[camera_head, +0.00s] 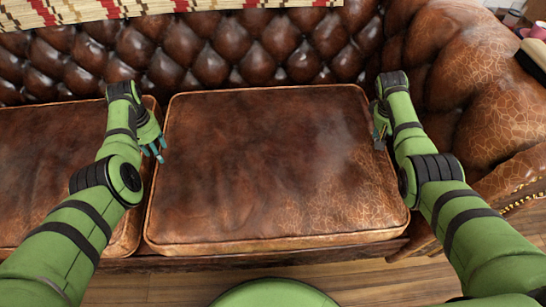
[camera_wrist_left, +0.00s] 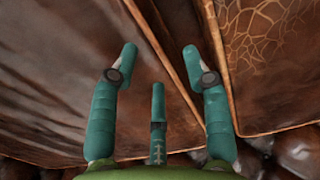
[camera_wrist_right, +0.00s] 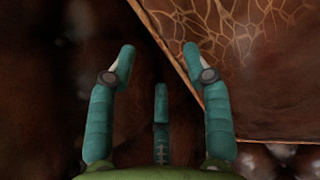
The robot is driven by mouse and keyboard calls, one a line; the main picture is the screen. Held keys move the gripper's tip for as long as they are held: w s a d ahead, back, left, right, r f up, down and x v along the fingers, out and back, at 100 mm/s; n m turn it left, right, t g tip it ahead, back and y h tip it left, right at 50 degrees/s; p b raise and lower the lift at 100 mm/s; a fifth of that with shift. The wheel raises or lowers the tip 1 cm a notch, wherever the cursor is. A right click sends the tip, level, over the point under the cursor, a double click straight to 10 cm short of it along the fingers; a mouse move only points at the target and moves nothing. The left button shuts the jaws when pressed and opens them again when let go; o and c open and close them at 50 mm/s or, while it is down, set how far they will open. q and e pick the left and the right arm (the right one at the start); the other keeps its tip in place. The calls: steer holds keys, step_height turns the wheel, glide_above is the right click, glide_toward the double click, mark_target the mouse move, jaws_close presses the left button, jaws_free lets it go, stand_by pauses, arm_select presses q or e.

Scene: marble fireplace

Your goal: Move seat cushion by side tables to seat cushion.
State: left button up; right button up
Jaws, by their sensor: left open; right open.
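A brown leather seat cushion (camera_head: 270,165) with piped edges lies flat on the sofa, in the middle of the head view. A second seat cushion (camera_head: 50,165) lies to its left, a narrow gap between them. My left gripper (camera_head: 157,151) is open and empty at the middle cushion's left edge, by the gap; the gap's seam shows between its fingers in the left wrist view (camera_wrist_left: 160,52). My right gripper (camera_head: 379,138) is open and empty at the right edge. The cushion's corner (camera_wrist_right: 245,80) shows beside its fingers in the right wrist view. Contact with the cushion cannot be told.
The tufted sofa back (camera_head: 210,55) rises behind the cushions. The rounded armrest (camera_head: 480,90) stands close to my right arm. A red and cream striped cloth (camera_head: 100,10) hangs over the sofa back. Wooden floor (camera_head: 180,288) shows in front.

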arm_select(q)
steer(key=shift+f, duration=1)
arm_select(e)
steer(key=shift+x, duration=1)
arm_select(q)
jaws_close()
arm_select(e)
jaws_close()
arm_select(q)
steer(key=shift+w+a+r, duration=0.1)
steer(key=shift+w+r, duration=0.15)
arm_select(e)
steer(key=shift+w+r, duration=0.2)
steer(key=shift+w, duration=0.05)
